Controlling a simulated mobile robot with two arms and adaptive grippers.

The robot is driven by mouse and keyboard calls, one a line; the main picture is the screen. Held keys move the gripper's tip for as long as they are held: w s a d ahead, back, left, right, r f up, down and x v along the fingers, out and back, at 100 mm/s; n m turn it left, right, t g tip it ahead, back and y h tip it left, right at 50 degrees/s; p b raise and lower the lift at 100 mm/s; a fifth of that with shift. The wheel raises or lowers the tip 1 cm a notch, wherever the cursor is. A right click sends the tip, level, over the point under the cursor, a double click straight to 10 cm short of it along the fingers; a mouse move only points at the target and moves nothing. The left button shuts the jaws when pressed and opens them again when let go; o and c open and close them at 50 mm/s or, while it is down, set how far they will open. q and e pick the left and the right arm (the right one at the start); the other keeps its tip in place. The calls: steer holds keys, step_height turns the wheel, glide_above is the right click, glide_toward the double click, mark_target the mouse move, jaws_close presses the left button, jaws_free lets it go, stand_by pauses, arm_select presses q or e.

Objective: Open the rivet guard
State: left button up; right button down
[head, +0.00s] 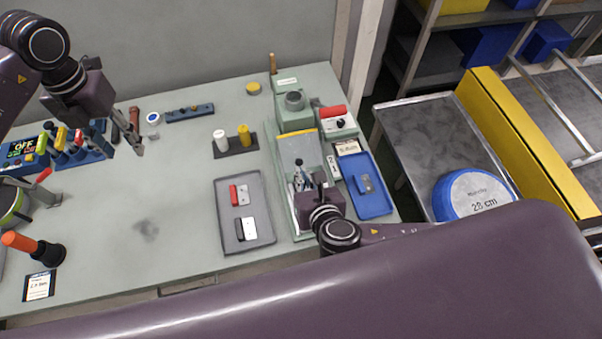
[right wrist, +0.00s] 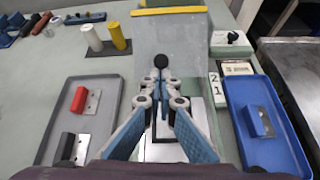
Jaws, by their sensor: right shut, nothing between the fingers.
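The rivet guard is a grey, see-through-looking panel (head: 297,148) with a yellow strip along its far edge, on the pale green machine at the right of the bench. It also shows in the right wrist view (right wrist: 185,40). My right gripper (head: 299,172) is over the near part of the machine. In the right wrist view its fingertips (right wrist: 161,78) are together and empty, just short of a black round knob (right wrist: 160,61). Whether they touch the knob I cannot tell. My left gripper (head: 133,143) hangs over the left bench, away from the guard; its finger gap is unclear.
A grey tray (head: 260,186) with red and black-handled parts lies left of the machine. A blue tray (head: 380,201) lies right of it. A white and a yellow cylinder (head: 244,136) stand close by. The middle-left bench is mostly clear.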

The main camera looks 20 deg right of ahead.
step_height(320, 180, up, 3)
steer(key=g, duration=0.2)
step_height(320, 180, up, 5)
steer(key=g, duration=0.4)
glide_above(297, 163)
steer(key=s, duration=0.3)
steer(key=shift+w+d, duration=0.15)
steer(key=shift+w, duration=0.1)
steer(key=shift+r, duration=0.2)
step_height(297, 163, up, 11)
steer(key=shift+s+d, duration=0.2)
steer(key=shift+s, duration=0.1)
stand_by(0.4)
stand_by(2.2)
